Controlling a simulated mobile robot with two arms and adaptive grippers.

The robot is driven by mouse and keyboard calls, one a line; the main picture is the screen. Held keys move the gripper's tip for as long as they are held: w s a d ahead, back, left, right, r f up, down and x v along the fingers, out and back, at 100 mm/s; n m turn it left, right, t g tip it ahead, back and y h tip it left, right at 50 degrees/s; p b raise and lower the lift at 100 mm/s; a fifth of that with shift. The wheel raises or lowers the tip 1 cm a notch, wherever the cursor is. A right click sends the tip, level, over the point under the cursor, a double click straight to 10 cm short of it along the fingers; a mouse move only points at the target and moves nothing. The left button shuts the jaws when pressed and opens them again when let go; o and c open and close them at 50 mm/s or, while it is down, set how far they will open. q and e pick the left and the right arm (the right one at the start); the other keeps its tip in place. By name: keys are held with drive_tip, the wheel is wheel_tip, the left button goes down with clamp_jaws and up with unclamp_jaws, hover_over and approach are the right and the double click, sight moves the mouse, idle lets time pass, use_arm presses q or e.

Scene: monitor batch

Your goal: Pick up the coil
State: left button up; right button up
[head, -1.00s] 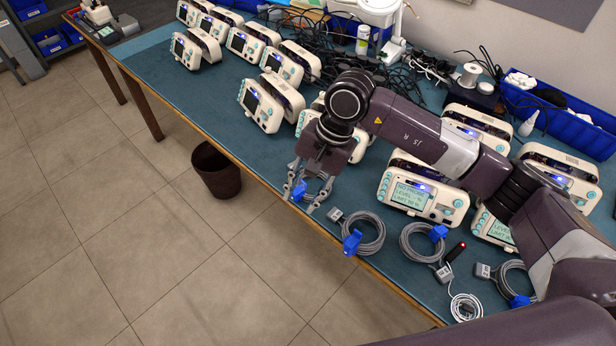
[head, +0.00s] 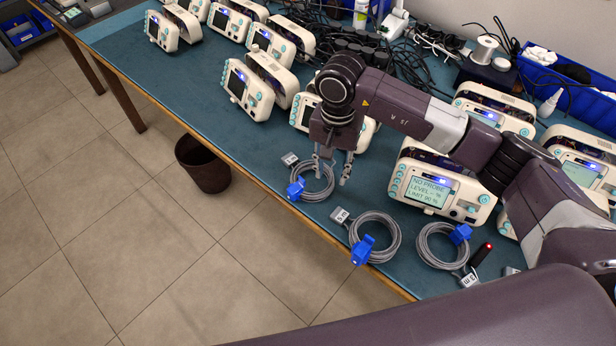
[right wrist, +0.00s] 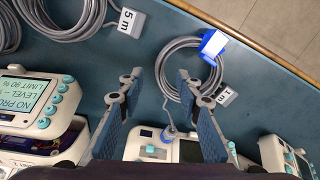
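Several grey cable coils with blue clips and grey tags lie along the front of the teal bench. The leftmost coil (head: 329,193) lies under my right gripper (head: 331,176); its tag reads "1 m" in the right wrist view (right wrist: 164,72). Beside it lies a coil tagged "5 m" (head: 396,240), then another coil (head: 421,252) near the edge. In the right wrist view my right gripper (right wrist: 158,80) is open and empty, its fingers spread over the side of the 1 m coil away from the clip. Whether the tips touch it I cannot tell. My left gripper is out of view.
Cream monitors (head: 437,187) stand in rows behind the coils, one close to my right gripper. A dark pen-like object with a red light (head: 481,254) lies by the third coil. Black cables and blue bins (head: 565,75) fill the back. A dark waste bin (head: 204,166) stands on the floor.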

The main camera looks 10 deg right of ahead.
sight(329, 184)
wheel_tip(329, 184, down, 5)
drive_tip(key=shift+w+a+r+p, duration=0.1)
drive_tip(key=shift+w+p, duration=0.05)
drive_tip(key=shift+p, duration=0.5)
clamp_jaws()
